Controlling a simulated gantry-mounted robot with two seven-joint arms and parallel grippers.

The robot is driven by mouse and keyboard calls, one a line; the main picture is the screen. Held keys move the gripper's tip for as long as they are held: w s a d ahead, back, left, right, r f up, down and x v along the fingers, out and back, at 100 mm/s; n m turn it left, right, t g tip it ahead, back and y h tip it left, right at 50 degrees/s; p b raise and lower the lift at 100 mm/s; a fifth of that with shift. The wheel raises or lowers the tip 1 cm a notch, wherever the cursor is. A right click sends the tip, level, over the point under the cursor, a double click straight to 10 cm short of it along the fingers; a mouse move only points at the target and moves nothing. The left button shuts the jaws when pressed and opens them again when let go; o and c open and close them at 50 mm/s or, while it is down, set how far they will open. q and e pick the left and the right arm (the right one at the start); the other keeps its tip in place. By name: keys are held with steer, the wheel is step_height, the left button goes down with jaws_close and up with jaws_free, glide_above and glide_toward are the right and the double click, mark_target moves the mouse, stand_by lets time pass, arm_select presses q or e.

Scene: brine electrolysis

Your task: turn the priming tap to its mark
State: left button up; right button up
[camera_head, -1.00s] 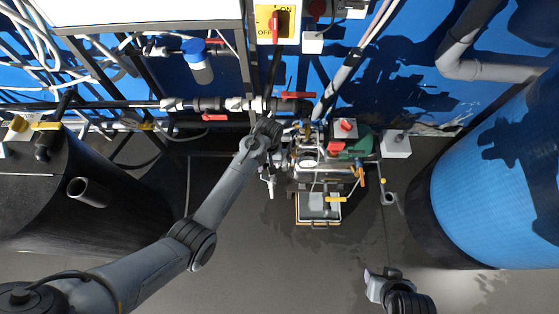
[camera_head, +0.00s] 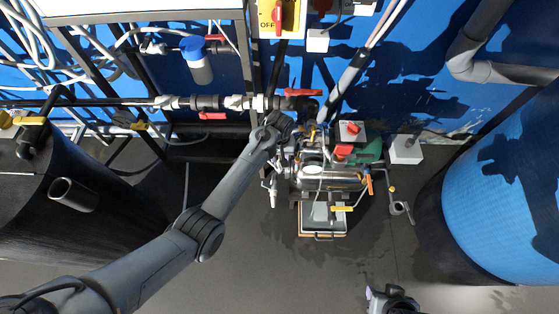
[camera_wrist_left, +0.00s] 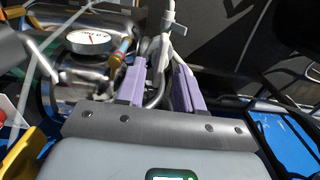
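The steel pump set (camera_head: 330,178) stands on the floor below the pipe run. A small pale-handled tap (camera_head: 272,190) hangs at its left side; in the left wrist view a pale fitting (camera_wrist_left: 168,22) lies just beyond the fingertips. I cannot tell for sure which tap is the priming tap, and no mark is readable. My left gripper (camera_head: 277,164) is at the pump's left end, its fingers mostly hidden by the wrist. The left wrist view shows its purple fingers (camera_wrist_left: 160,76) apart, with a silvery pipe behind the gap. My right gripper (camera_head: 372,294) is at the bottom edge, partly cut off.
A pressure gauge (camera_wrist_left: 90,40) sits close left of the left fingers. Red-handled valves (camera_head: 300,92) are on the pipe above. An orange handle (camera_head: 370,184) and a yellow handle (camera_head: 342,208) are on the pump's right and front. A blue tank (camera_head: 500,200) stands right.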

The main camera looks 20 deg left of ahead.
arm_select(q)
steer(key=shift+f, duration=1.15)
jaws_close()
